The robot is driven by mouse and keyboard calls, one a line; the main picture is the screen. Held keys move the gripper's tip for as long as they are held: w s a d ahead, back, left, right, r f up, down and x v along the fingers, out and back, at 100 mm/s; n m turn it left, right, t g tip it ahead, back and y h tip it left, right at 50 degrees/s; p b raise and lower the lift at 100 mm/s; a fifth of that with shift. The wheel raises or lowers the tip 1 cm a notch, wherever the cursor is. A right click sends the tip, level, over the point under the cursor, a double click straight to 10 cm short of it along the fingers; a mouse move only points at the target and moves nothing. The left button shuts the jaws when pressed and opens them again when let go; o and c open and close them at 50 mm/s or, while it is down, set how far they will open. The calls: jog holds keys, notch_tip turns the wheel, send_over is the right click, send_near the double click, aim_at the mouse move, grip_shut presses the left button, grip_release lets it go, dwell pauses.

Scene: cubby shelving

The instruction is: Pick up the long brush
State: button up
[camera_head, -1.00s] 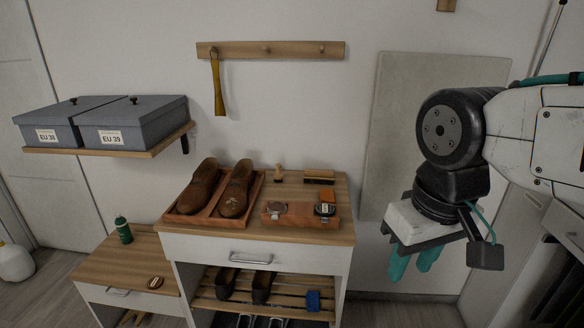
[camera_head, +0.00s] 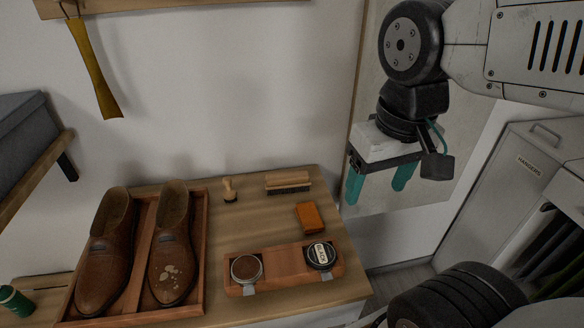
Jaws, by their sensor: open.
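The long brush (camera_head: 288,182) lies at the back right of the wooden cabinet top, near the wall. It has a light wooden back and dark bristles facing down. My gripper (camera_head: 379,184) hangs above and to the right of the brush, off the right side of the cabinet top. Its two teal fingers point down, spread apart, with nothing between them. It does not touch the brush.
A small round dauber brush (camera_head: 229,190) stands left of the long brush. An orange block (camera_head: 309,218) lies just in front. A wooden holder (camera_head: 287,262) with two tins is nearer. A tray (camera_head: 199,280) of brown shoes is left. A yellow shoehorn (camera_head: 93,70) hangs above.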

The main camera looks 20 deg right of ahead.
jog(key=w+m, duration=0.6)
jog(key=w, duration=0.3)
jog(key=m+g, duration=0.1)
jog(key=m, duration=1.3)
send_over(287, 176)
jog(key=f, duration=1.3)
jog(key=shift+s+f, duration=0.3)
jog(key=shift+s, duration=0.1)
jog(key=f, duration=0.5)
jog(key=w+f, duration=0.1)
jog(key=f, duration=0.1)
jog(key=shift+d+f, duration=0.1)
jog(key=shift+f, duration=0.55)
jog(key=c, duration=1.1)
